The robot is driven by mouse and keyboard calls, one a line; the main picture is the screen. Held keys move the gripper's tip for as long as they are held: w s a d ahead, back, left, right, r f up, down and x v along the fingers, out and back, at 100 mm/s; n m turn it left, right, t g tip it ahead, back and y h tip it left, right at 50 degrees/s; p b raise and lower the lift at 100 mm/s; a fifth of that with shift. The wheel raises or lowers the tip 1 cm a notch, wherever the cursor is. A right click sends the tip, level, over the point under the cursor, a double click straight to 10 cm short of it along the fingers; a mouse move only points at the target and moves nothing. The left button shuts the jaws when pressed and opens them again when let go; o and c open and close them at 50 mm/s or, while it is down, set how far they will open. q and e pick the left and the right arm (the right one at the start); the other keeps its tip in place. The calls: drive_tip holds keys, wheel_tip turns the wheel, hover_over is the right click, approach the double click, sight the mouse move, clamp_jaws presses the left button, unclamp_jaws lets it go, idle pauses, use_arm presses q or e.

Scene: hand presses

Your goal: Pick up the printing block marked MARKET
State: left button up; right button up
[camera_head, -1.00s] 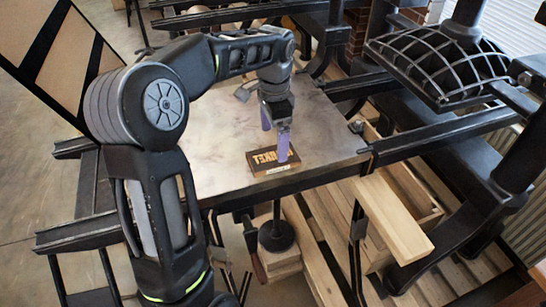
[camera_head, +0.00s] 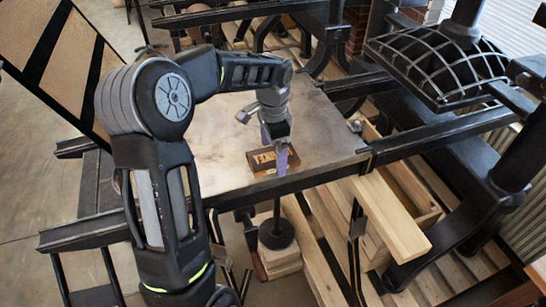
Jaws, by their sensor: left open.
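The printing block (camera_head: 307,159) is a small brown wooden block with raised, mirrored letters, lying flat near the front edge of the metal press bed (camera_head: 225,165). Its letters fit MARKET reversed, but a finger hides part of them. My left gripper (camera_head: 273,153) points down at the block with its purple fingers apart. One finger overlaps the block's front in the picture, and the other is farther back. I cannot tell whether either finger touches the block. My right gripper is not in view.
A black press with a ribbed, grid-like head (camera_head: 435,62) stands at the right. Dark rails (camera_head: 440,135) run beside the bed. A pale wooden board (camera_head: 392,215) and pallet slats lie below right. The bed left of the block is clear.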

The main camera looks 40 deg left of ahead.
sight(273, 155)
use_arm(q)
drive_tip(key=shift+c, duration=0.5)
drive_tip(key=c, duration=1.7)
drive_tip(key=shift+r, duration=0.15)
drive_tip(key=shift+c, duration=0.2)
wheel_tip(273, 155, up, 10)
drive_tip(key=b, duration=0.1)
